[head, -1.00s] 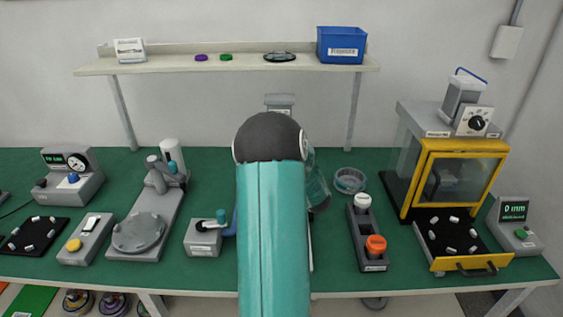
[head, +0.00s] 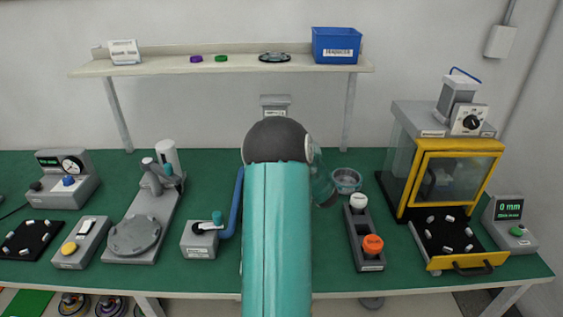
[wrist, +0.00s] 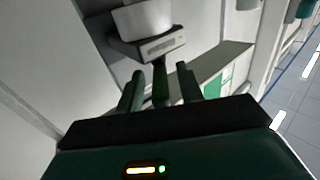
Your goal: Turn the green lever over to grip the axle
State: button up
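A small grey block (head: 198,240) with a label stands on the green bench, left of my arm. A teal-green lever (head: 217,217) sticks up from its top, beside a dark part that may be the axle mount; the axle is too small to tell. In the head view my gripper is hidden behind my teal arm. In the wrist view my gripper (wrist: 158,80) has its two dark green fingers apart. A dark upright piece shows between them, with gaps on both sides; I cannot tell what it is. The lever is not recognisable in the wrist view.
A blue curved tube (head: 236,200) stands between the block and my arm. A grey stand with a round plate (head: 134,235) is to the left. A grey rack with an orange knob (head: 372,245) and a yellow-framed cabinet (head: 455,180) are to the right. A shelf (head: 220,66) is above.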

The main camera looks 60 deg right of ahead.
jog(key=v, duration=1.4)
dwell(0.4)
